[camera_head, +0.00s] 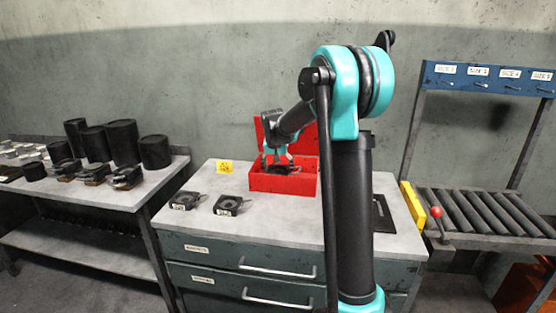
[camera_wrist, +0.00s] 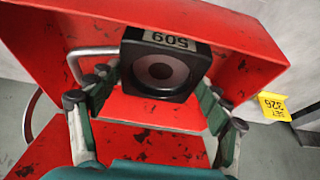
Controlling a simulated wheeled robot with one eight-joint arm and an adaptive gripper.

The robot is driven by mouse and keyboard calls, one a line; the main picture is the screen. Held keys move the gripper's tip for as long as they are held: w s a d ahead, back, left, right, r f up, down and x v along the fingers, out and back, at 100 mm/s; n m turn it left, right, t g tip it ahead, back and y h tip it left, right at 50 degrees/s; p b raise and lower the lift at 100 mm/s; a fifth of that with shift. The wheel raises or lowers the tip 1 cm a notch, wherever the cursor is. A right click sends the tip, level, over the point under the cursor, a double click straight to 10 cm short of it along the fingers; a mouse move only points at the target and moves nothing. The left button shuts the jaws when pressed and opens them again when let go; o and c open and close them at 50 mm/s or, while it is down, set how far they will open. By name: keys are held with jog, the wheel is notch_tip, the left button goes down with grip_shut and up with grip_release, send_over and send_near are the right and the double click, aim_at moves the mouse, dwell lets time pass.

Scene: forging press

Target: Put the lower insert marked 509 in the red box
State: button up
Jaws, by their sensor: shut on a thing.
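The lower insert is a dark square block with a round bore, and its label reads 509 upside down in the wrist view (camera_wrist: 160,94). In the head view the insert (camera_head: 284,170) shows low inside the open red box (camera_head: 290,185), at about rim height. The red box (camera_wrist: 245,62) surrounds the insert in the wrist view. My gripper (camera_head: 277,158) reaches down into the box, its fingers (camera_wrist: 160,80) on either side of the insert, shut on it. Whether the insert touches the box floor is hidden.
Two similar inserts (camera_head: 228,204) (camera_head: 184,201) lie on the bench top left of the box. A yellow tag (camera_head: 224,167) stands behind them. A table with black cylinders (camera_head: 123,146) is at left, a roller conveyor (camera_head: 480,210) at right. The box's lid stands open at the back.

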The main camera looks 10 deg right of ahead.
jog(key=shift+f, duration=2.1)
jog(key=shift+f, duration=0.1)
jog(key=o, duration=1.9)
jog(key=v, duration=1.2)
jog(key=shift+s, duration=0.1)
